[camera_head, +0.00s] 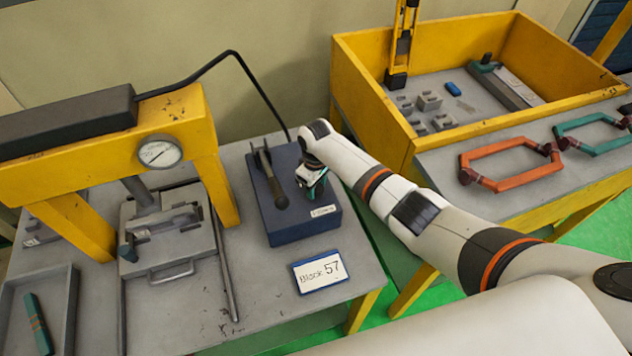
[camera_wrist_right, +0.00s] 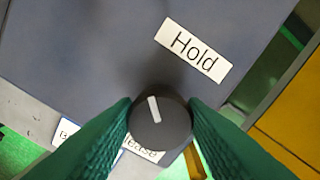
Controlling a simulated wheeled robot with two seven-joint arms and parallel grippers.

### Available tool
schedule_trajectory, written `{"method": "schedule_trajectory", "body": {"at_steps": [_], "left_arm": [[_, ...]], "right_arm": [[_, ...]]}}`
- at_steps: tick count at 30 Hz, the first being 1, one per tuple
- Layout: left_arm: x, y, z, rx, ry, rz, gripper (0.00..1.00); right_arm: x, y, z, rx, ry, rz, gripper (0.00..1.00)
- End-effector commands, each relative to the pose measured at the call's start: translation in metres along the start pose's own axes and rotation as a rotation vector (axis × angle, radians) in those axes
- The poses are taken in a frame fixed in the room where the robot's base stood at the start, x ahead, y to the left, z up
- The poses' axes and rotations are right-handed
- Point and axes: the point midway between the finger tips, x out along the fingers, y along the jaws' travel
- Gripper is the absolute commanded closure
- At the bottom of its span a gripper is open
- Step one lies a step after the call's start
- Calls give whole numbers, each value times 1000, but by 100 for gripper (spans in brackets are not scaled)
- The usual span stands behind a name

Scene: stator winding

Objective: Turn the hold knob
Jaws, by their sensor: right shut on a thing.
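The hold knob is a dark round knob (camera_wrist_right: 160,118) with a white pointer line, on the top face of a blue-grey control box (camera_head: 290,228). In the right wrist view the green fingers of my right gripper (camera_wrist_right: 160,125) are on both sides of the knob, shut on it. The pointer leans slightly left of straight up in that view. A "Hold" label (camera_wrist_right: 194,51) lies above the knob and a partly hidden label (camera_wrist_right: 142,150) below it. In the head view my right gripper (camera_head: 312,185) covers the knob. My left gripper is not in view.
A black-handled lever (camera_head: 272,180) stands on the box beside my right gripper. A "Block 57" sign (camera_head: 322,271) lies in front. A yellow press with a gauge (camera_head: 160,151) stands left. A yellow bin (camera_head: 372,100) and orange and green frames (camera_head: 515,183) are on the right.

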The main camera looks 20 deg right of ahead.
Motion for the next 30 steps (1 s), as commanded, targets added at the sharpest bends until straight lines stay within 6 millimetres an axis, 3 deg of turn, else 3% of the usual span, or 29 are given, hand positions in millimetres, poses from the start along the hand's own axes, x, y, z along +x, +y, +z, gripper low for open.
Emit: {"method": "schedule_trajectory", "body": {"at_steps": [18,30], "left_arm": [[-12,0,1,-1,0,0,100],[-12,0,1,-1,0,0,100]], "right_arm": [[-2,-2,1,569,-4,-1,84],[-2,-3,1,797,-5,-2,84]]}}
